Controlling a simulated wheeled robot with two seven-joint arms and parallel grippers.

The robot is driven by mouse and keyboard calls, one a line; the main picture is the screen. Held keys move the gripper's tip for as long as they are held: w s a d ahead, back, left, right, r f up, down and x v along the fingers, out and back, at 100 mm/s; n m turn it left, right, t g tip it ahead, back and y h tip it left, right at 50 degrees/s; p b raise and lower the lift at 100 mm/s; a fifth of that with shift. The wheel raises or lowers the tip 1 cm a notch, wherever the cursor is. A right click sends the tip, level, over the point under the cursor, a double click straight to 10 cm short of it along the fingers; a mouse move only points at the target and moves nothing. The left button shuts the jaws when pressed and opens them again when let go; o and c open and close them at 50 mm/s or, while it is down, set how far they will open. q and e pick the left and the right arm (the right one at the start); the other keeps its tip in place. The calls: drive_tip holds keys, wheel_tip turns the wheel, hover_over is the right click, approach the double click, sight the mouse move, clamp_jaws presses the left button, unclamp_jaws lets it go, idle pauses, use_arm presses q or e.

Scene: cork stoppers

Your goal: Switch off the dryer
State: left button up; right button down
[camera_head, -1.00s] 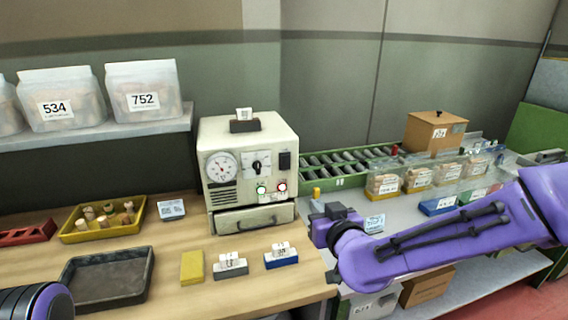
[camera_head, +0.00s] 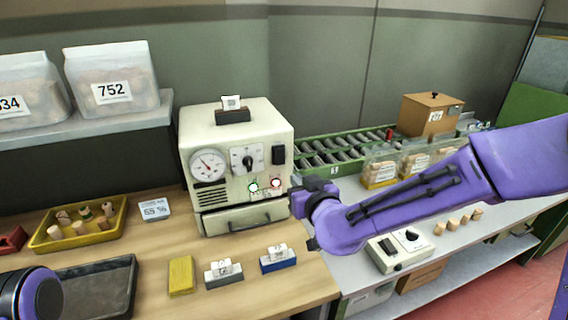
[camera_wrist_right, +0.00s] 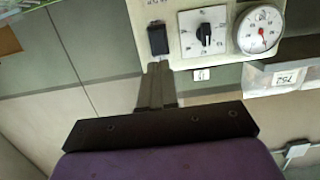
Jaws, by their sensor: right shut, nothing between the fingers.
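The dryer (camera_head: 226,130) is a cream box on the wooden bench, with a round gauge (camera_head: 208,166), a black dial knob (camera_head: 246,160) and a black rocker switch (camera_head: 279,155) on its front. A green lamp (camera_head: 253,188) and a red lamp (camera_head: 276,183) sit below; both look lit. My right gripper (camera_head: 294,192) is at the dryer's right front, below the switch. In the right wrist view my shut, empty fingers (camera_wrist_right: 158,68) point at the switch (camera_wrist_right: 158,39), their tips close to its edge; contact cannot be told. Only a rounded part of my left arm shows at lower left.
A yellow tray of corks (camera_head: 92,240), a dark tray (camera_head: 125,290), a yellow block (camera_head: 181,275) and two label holders stand on the bench. A roller conveyor (camera_head: 340,155) runs behind my right arm. A grey control box (camera_head: 385,258) stands below that arm.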

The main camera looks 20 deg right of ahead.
sight(280, 161)
drive_tip(key=w+p, duration=0.1)
drive_tip(key=w, duration=0.2)
drive_tip(key=w+f+p, duration=0.1)
drive_tip(key=w, duration=0.3)
drive_tip(key=w+f+p, duration=0.1)
drive_tip(key=w, duration=0.3)
drive_tip(key=shift+w+f+p, duration=0.1)
drive_tip(key=shift+w+p, duration=0.15)
drive_tip(key=shift+p, duration=0.15)
